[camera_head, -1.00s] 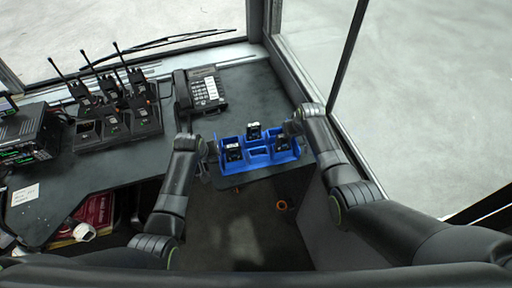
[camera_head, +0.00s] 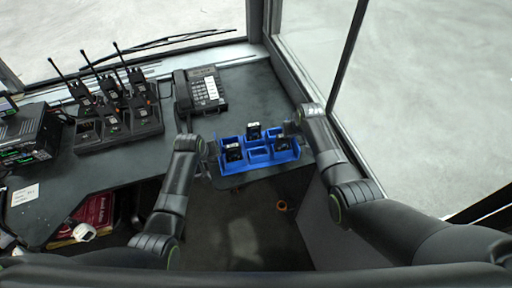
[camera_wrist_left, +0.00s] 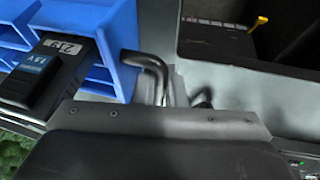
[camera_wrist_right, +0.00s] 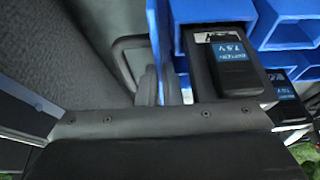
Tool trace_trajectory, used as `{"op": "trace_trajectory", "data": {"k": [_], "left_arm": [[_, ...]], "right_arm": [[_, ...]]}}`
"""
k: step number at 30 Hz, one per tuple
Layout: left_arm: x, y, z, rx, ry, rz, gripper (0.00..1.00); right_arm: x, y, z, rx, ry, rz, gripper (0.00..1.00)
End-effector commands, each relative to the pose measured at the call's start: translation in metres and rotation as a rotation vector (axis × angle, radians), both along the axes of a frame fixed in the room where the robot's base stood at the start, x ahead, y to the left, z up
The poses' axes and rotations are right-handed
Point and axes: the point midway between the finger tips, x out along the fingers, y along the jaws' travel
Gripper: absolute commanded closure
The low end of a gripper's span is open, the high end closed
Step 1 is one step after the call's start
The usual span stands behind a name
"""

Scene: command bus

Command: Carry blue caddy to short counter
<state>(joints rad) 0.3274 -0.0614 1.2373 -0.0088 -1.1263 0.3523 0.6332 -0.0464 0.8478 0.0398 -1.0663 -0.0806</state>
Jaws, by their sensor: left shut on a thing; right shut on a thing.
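The blue caddy (camera_head: 259,156) is at the front edge of the dark counter in the head view, with several black batteries in its compartments. My left gripper (camera_head: 208,148) is shut on its left end, and my right gripper (camera_head: 292,129) is shut on its right end. In the left wrist view the caddy's blue wall (camera_wrist_left: 118,22) stands beside a dark bent handle. In the right wrist view the caddy (camera_wrist_right: 290,22) shows with a battery labelled 7.5V. Whether the caddy touches the counter cannot be told. The fingertips are mostly hidden.
A desk phone (camera_head: 200,90) sits behind the caddy. A charger rack (camera_head: 118,130) with several radios and a radio unit (camera_head: 27,135) stand at the left. A red item (camera_head: 95,215) lies on a shelf below. Windows border the counter at the back and right.

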Motion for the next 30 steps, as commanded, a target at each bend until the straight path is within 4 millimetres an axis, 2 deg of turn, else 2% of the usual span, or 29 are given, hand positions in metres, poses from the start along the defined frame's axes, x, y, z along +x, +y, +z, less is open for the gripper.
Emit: {"op": "trace_trajectory", "data": {"k": [8, 21, 30], "left_arm": [[0.001, 0.0, 0.012, 0.0, -0.002, 0.0, 1.0], [0.001, 0.0, 0.046, 0.0, -0.002, 0.0, 1.0], [0.001, 0.0, 0.051, 0.001, -0.002, 0.001, 1.0]], "right_arm": [[0.001, 0.0, 0.012, -0.001, -0.002, 0.001, 1.0], [0.001, 0.0, 0.046, -0.001, -0.001, 0.001, 1.0], [0.001, 0.0, 0.051, -0.001, -0.001, 0.001, 1.0]]}}
